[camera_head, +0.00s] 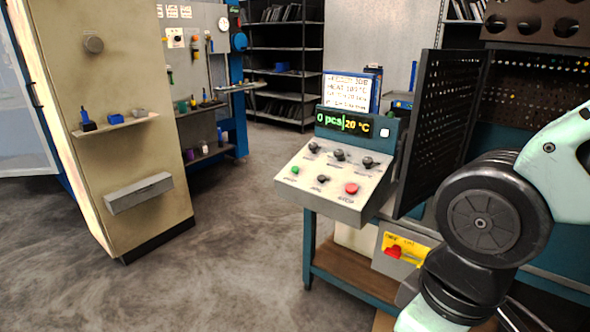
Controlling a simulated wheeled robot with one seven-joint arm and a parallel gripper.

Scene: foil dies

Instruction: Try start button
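A sloped grey control panel (320,189) stands on a blue-framed stand right of the middle. A green button (295,170) sits at its lower left; its label is too small to read. A red button (351,188) sits at the lower right, with a black knob (323,179) between them. Several black knobs line the upper row. A display (343,124) behind the panel reads "0 pcs" and "20 °C", with a square white light or button (384,132) at its right. My arm fills the lower right, right of the panel. My gripper is not in view.
A black perforated door (440,120) stands open just right of the panel. A beige cabinet (110,90) with small shelves stands at left. Floor (225,250) between is clear. Shelving (285,75) stands at back.

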